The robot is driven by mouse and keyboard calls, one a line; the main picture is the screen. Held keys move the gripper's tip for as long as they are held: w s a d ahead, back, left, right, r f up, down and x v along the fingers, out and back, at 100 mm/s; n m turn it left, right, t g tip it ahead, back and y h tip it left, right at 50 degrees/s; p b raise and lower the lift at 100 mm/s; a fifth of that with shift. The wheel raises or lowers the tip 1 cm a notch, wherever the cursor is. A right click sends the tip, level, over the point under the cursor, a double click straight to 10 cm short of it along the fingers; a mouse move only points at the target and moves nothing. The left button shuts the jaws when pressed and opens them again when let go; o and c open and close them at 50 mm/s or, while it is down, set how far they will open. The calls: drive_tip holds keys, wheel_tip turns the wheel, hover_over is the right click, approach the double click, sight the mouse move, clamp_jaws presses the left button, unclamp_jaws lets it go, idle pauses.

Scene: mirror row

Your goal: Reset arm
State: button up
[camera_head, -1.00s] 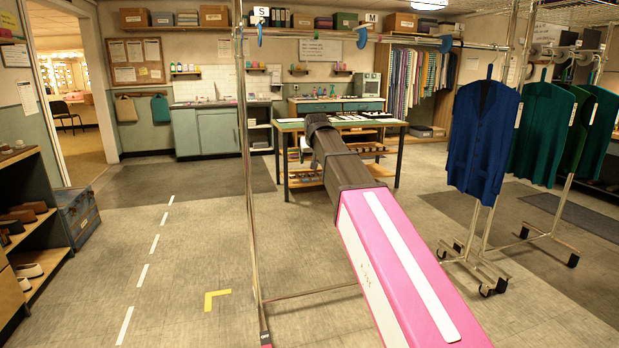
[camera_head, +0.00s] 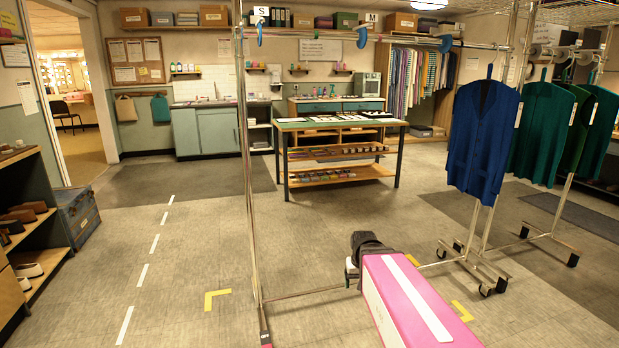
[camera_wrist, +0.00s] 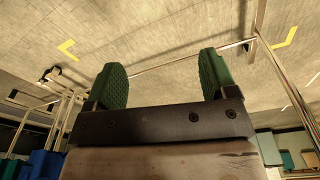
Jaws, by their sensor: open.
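My gripper (camera_wrist: 163,82) shows in the wrist view with its two green textured fingertips spread wide apart. It is open, with nothing between the fingers but floor and a rail of a metal rack behind. In the head view my arm (camera_head: 410,300), pink with a white stripe, is low at the bottom right of centre. Its dark end is just above the rack's lower rail, and the fingers are mostly hidden there.
A metal garment rack (camera_head: 247,190) stands close in front, its top rail carrying blue size markers. A blue vest (camera_head: 483,140) and green garments (camera_head: 541,130) hang at right. A work table (camera_head: 340,126) stands beyond. Floor at left is clear, beside a shoe shelf (camera_head: 30,235).

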drive_tip(key=s+d+f+g, duration=0.1)
drive_tip(key=s+d+f, duration=0.1)
drive_tip(key=s+f, duration=0.2)
drive_tip(key=shift+s, duration=1.15)
